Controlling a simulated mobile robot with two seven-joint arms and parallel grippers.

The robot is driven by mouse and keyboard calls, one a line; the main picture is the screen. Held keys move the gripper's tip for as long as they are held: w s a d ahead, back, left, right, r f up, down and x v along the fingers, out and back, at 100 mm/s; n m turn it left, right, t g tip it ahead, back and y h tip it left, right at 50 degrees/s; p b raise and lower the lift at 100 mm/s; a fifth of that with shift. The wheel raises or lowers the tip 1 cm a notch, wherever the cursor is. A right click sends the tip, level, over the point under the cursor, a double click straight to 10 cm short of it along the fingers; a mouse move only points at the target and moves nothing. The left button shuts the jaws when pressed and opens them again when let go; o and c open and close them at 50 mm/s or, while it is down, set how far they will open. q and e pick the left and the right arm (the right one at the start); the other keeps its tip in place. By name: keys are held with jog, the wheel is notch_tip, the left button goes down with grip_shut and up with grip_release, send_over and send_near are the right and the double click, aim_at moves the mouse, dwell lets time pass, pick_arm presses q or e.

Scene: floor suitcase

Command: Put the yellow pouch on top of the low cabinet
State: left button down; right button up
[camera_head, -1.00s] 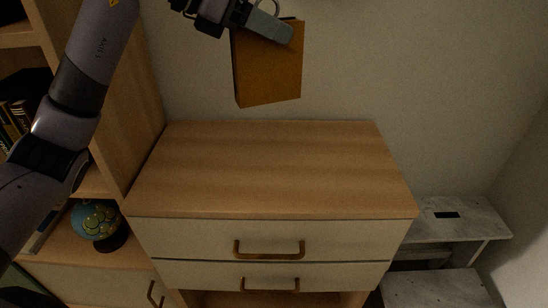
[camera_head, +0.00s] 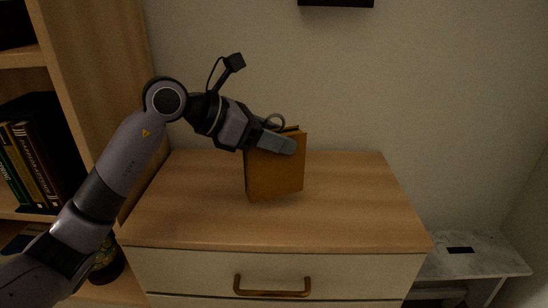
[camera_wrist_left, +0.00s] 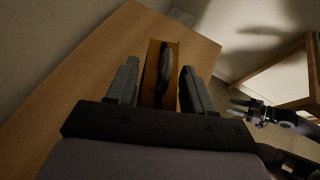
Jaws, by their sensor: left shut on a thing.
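The yellow pouch (camera_head: 274,174) is a flat, upright, orange-brown rectangular thing with a dark loop handle at its top. My left gripper (camera_head: 284,143) comes in from the left and is shut on its upper part. The pouch's lower edge is over the wooden top of the low cabinet (camera_head: 357,215); I cannot tell whether it touches. In the left wrist view the pouch (camera_wrist_left: 153,88) stands between the two fingers (camera_wrist_left: 160,82), with the cabinet top (camera_wrist_left: 75,100) beyond. My right gripper (camera_wrist_left: 255,110) shows at the right of the wrist view, too small to judge.
A wooden shelf with books (camera_head: 38,155) stands left of the cabinet. A dark wall-mounted object (camera_head: 336,2) is at the top edge. A pale marble-like table (camera_head: 478,256) is at the right. The cabinet top is otherwise clear.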

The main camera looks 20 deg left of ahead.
aim_at(274, 155)
pick_arm(q)
jog(key=shift+f+b, duration=0.3)
jog(key=shift+f, duration=1.6)
jog(key=shift+f, duration=0.1)
jog(key=shift+c, duration=2.2)
grip_release()
jog(key=shift+f, duration=0.1)
jog(key=shift+r, duration=0.2)
jog(key=v, duration=1.2)
